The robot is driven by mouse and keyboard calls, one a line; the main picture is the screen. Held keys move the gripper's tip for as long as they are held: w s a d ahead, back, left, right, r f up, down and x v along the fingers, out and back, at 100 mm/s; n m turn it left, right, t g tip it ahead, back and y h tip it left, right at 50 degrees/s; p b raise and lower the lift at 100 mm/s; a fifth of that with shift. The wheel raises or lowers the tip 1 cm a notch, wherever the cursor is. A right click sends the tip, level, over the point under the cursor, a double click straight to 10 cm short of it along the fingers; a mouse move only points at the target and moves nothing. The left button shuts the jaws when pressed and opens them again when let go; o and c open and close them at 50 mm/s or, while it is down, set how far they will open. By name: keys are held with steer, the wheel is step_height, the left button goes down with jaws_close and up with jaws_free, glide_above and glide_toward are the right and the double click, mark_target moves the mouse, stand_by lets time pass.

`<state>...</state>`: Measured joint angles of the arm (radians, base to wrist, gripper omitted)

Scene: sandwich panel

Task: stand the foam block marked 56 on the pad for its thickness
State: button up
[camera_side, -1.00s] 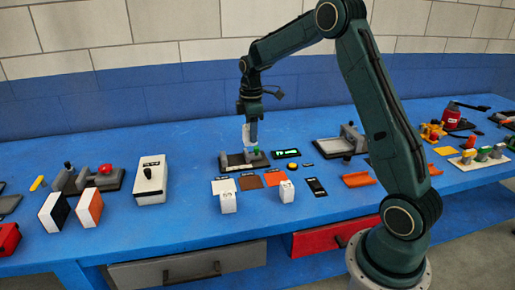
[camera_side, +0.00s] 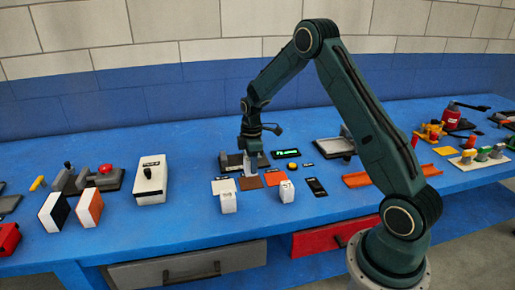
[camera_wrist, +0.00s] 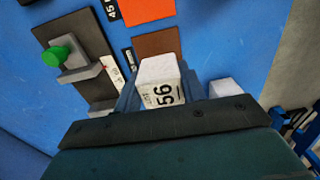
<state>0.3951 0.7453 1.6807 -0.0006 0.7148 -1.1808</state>
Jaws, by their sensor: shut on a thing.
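My gripper (camera_side: 251,152) is shut on the white foam block marked 56 (camera_wrist: 164,97), whose printed face shows in the wrist view. In the side view the block (camera_side: 252,168) hangs upright below the jaws, just behind the brown pad (camera_side: 250,183). Whether its lower end touches anything cannot be told. The brown pad also shows beyond the block in the wrist view (camera_wrist: 156,43). A white pad (camera_side: 223,187) lies left of it and an orange pad (camera_side: 274,178) right. A dark gauge with a grey jaw and green knob (camera_wrist: 57,55) stands beside the block, partly hidden in the side view.
Two other white blocks stand in front of the pads, one at left (camera_side: 228,203) and one at right (camera_side: 287,191). A lit display (camera_side: 286,153) and a black card (camera_side: 315,187) lie to the right. A white switch box (camera_side: 151,179) stands at left.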

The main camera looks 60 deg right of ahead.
steer(key=shift+f, duration=2)
steer(key=shift+f, duration=0.15)
steer(key=o, duration=1.1)
steer(key=shift+c, duration=0.2)
step_height(320, 180, up, 11)
steer(key=shift+r, duration=0.7)
